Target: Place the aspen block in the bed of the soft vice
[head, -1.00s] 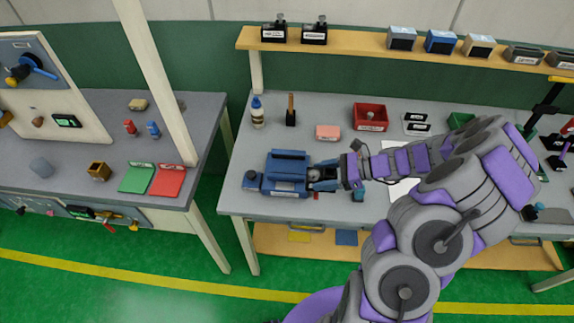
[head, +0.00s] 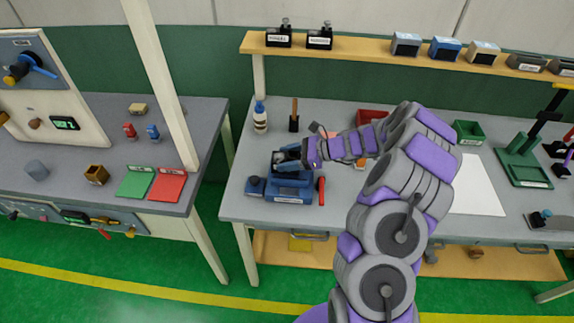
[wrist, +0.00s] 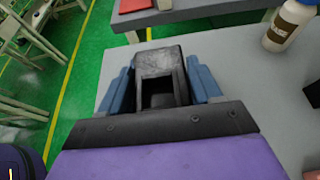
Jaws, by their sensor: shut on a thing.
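The soft vice (head: 290,190) is blue and stands near the left end of the workbench. My gripper (head: 287,158) reaches in from the right, over the vice's bed. It is shut on the aspen block, which is mostly hidden by the fingers, so its own outline is hard to make out. I cannot tell whether the block touches the bed.
A red bin (head: 371,118) is farther right. A white sheet (head: 478,190) lies on the bench's right half.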

